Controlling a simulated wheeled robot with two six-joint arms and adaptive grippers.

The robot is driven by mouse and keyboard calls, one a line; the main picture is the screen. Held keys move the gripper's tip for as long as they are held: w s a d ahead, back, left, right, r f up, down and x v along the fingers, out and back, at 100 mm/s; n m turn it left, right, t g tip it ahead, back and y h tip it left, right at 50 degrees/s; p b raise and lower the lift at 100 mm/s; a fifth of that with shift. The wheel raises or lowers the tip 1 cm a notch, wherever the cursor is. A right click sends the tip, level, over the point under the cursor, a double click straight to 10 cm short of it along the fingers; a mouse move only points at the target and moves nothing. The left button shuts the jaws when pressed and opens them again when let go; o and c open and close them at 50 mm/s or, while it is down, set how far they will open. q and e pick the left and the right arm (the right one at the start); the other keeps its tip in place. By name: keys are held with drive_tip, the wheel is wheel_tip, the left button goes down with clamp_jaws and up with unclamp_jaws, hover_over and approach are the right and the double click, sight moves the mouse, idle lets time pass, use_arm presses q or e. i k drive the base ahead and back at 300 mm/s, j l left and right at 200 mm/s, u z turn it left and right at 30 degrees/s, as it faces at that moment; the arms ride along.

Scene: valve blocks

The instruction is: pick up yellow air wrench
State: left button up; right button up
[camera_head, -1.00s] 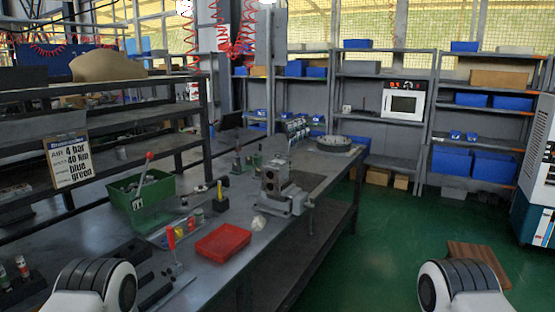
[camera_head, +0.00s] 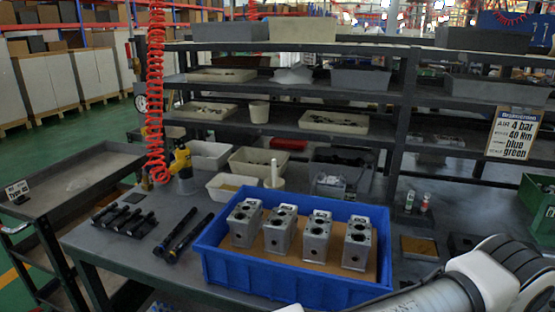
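The yellow air wrench (camera_head: 181,160) stands on the back left of the workbench, just below and beside the hanging red coiled hose (camera_head: 155,110). Its lower part sits in or behind a small grey holder; I cannot tell which. One of my arms shows at the bottom right, well away from the wrench, but its gripper is out of the picture. My other gripper is also out of view.
A blue crate (camera_head: 222,266) with several grey valve blocks stands at the bench front. Two black tools (camera_head: 184,238) and a row of black parts (camera_head: 122,220) lie left of it. White bins (camera_head: 208,154) stand behind. A grey cart (camera_head: 75,183) is at left.

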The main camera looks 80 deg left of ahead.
sight(183, 165)
drive_tip(key=u, duration=3.1)
